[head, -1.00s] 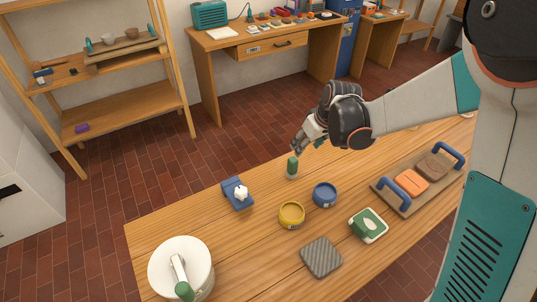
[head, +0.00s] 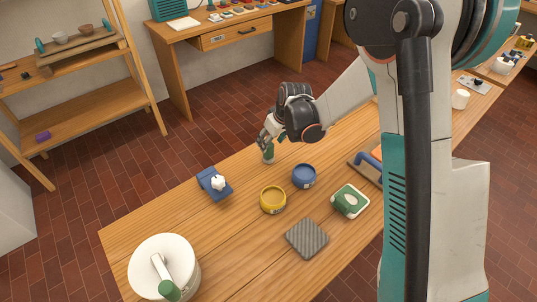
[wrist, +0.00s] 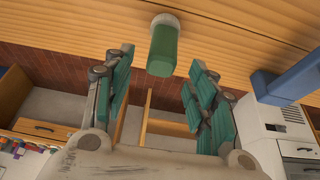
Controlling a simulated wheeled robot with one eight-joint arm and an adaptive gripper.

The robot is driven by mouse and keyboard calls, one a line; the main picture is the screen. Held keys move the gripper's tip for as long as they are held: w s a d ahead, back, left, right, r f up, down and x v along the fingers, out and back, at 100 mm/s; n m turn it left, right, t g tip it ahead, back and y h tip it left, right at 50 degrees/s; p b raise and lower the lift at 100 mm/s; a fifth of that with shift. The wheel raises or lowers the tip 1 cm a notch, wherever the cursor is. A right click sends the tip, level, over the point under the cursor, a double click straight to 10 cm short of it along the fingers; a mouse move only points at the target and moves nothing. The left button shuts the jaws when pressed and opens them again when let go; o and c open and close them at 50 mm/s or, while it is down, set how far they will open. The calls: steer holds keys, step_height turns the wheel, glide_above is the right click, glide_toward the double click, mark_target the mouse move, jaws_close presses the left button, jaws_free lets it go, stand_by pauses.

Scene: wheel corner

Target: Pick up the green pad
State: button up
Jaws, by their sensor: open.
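A small upright green piece with a pale base, which I take to be the green pad (head: 268,155), stands near the far edge of the wooden table. In the wrist view the green pad (wrist: 162,50) lies ahead, roughly between the two teal-padded fingers and near their tips. My gripper (head: 267,143) is just above and behind it in the head view, partly covering its top. The fingers are spread and empty, as the wrist view of my gripper (wrist: 161,75) shows. I cannot tell whether either finger touches the pad.
On the table (head: 225,245) are a blue holder (head: 209,185) with a white piece, a yellow ring-like tub (head: 273,201), a blue tub (head: 304,176), a green-and-white block (head: 350,201), a grey ribbed square (head: 307,239) and a white lidded pot (head: 180,255).

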steer(key=b+x, duration=0.1)
steer(key=x, duration=0.2)
steer(key=shift+f, duration=0.3)
steer(key=c, duration=1.1)
steer(key=shift+r, duration=0.1)
steer(key=shift+c, duration=0.2)
step_height(320, 180, up, 20)
steer(key=p, duration=0.5)
steer(key=shift+p, duration=0.3)
